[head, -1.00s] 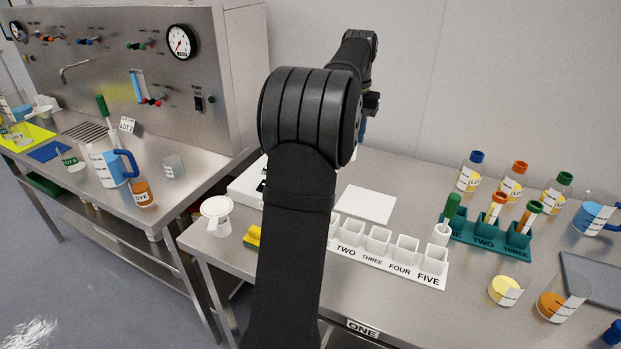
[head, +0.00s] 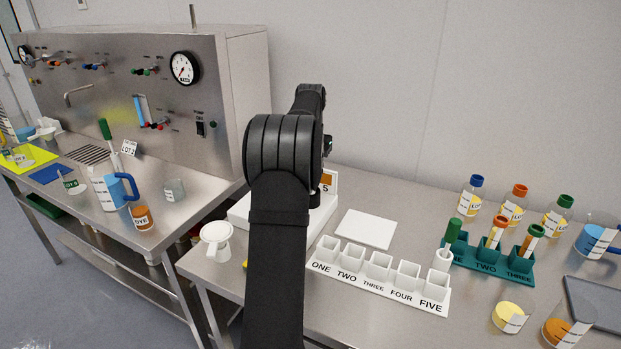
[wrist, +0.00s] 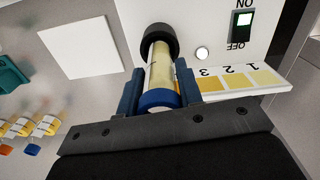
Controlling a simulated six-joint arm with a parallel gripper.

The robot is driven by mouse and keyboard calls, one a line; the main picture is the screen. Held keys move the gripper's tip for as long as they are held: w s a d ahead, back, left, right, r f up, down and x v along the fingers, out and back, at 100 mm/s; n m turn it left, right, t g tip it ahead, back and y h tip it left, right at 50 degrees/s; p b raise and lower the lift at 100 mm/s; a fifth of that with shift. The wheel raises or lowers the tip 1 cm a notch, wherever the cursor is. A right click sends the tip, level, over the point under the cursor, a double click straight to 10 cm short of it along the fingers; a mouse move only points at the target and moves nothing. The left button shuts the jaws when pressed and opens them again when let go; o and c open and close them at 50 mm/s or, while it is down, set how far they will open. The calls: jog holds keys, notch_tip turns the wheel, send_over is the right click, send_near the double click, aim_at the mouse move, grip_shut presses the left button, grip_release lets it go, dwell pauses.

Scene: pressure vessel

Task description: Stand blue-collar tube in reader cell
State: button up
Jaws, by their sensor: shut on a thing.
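In the wrist view, the blue-collar tube (wrist: 160,72) holds pale yellow content and has its blue collar (wrist: 159,99) nearest the camera. My gripper (wrist: 158,92) is shut on it, with one blue finger on each side. The tube's far end meets the black round reader cell (wrist: 158,36) on the white reader (wrist: 200,22). I cannot tell how deep the end sits in it. In the head view, the white reader (head: 240,213) is partly hidden behind my arm, and my gripper and the tube are hidden.
The reader has an ON/OFF switch (wrist: 242,22) and a numbered strip of yellow patches (wrist: 238,82). A white pad (head: 366,228) lies right of it. A white numbered rack (head: 378,282) and a green rack (head: 488,256) with tubes stand further right.

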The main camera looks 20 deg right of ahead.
jog(key=shift+f, duration=1.6)
jog(key=shift+f, duration=0.2)
jog(key=o, duration=1)
jog(key=shift+c, duration=0.2)
jog(key=shift+r, duration=0.1)
notch_tip(320, 180, up, 12)
jog(key=shift+r, duration=0.15)
